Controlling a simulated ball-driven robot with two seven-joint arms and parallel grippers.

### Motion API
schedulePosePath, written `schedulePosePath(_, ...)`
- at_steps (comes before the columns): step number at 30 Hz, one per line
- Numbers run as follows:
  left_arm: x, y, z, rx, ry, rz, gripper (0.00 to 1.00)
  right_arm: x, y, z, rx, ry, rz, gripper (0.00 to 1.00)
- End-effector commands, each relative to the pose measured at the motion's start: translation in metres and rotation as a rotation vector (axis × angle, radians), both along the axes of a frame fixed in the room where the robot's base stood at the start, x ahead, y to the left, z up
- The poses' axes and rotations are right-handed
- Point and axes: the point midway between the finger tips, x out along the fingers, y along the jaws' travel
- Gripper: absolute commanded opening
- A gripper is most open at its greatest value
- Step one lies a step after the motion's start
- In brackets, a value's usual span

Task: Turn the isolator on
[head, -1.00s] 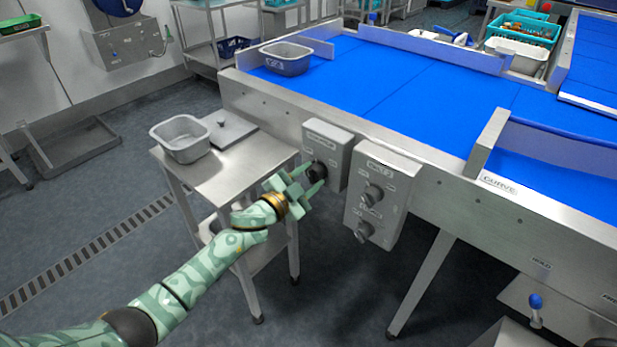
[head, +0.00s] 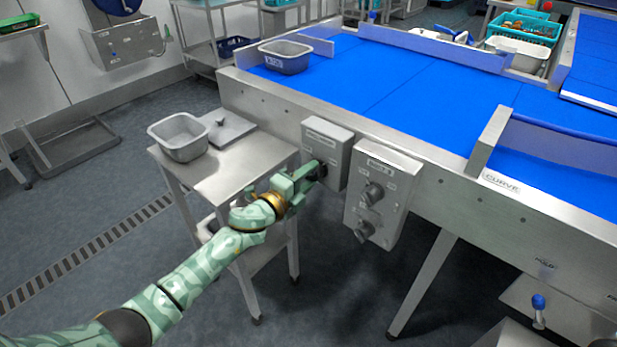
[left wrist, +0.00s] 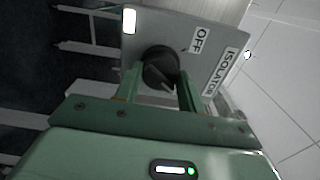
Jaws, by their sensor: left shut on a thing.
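The isolator (head: 328,149) is a grey box on the side of the conveyor frame. In the left wrist view its grey face (left wrist: 205,62) carries the labels OFF and ISOLATOR and a black rotary knob (left wrist: 160,66). My left gripper (head: 316,172) is at the box front, and its green fingers (left wrist: 156,92) stand on either side of the knob, shut on it. The knob's pointer does not clearly line up with the OFF label. In the head view the knob is mostly hidden by the gripper. My right gripper is not in view.
A second grey box (head: 382,190) with two knobs hangs close to the right of the isolator. A steel side table (head: 228,172) with a grey tub (head: 180,137) stands to the left. The blue conveyor belt (head: 400,85) lies above and behind.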

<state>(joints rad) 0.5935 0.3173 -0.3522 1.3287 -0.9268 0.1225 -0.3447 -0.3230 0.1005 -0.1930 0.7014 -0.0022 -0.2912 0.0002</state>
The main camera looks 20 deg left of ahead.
Motion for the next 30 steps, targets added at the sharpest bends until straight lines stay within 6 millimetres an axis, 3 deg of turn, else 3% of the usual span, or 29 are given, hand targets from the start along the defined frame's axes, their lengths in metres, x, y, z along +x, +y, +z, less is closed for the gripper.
schedulePosePath(10, -0.001, -0.001, -0.003, 0.141, -0.047, -0.002, 0.16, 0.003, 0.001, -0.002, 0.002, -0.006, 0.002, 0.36)
schedulePosePath(27, -0.001, -0.001, -0.003, 0.17, -0.056, -0.002, 0.16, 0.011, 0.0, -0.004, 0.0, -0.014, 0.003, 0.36)
schedulePosePath(28, -0.001, -0.001, -0.003, 0.17, -0.056, -0.002, 0.45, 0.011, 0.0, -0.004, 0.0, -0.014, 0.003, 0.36)
schedulePosePath(30, -0.001, -0.001, -0.003, 0.17, -0.056, -0.002, 0.61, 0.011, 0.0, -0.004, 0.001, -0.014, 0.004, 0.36)
